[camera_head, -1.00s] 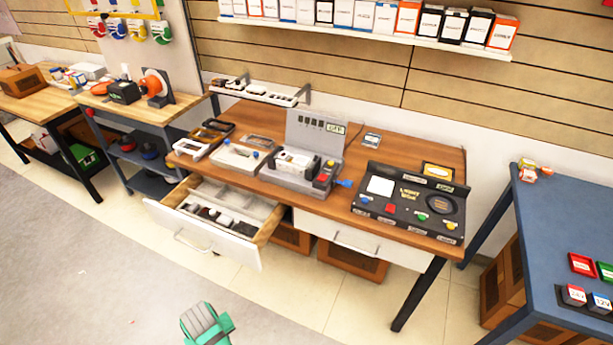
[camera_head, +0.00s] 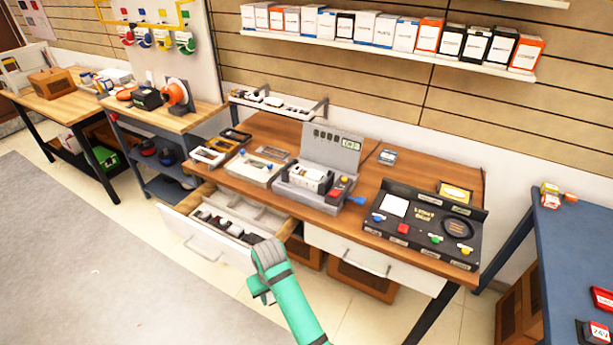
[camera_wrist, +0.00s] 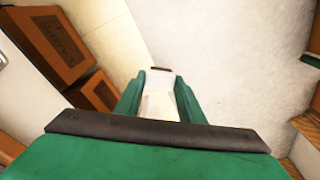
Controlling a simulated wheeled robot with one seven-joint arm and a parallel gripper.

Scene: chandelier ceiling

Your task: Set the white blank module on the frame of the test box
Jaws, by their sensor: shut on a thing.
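My gripper (camera_wrist: 162,78) has green fingers in the wrist view. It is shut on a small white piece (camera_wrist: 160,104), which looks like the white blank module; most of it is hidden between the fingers. In the head view my green arm reaches up in front of the open drawer, and what it holds cannot be made out there. The test box (camera_head: 327,150) is grey with a raised lid panel and stands mid-desk, well beyond my arm.
The open drawer (camera_head: 196,238) with dividers and small parts juts out at the desk's front left. A black control panel (camera_head: 424,226) lies on the desk's right. Trays (camera_head: 252,168) lie left of the box. A blue table (camera_head: 575,235) stands right.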

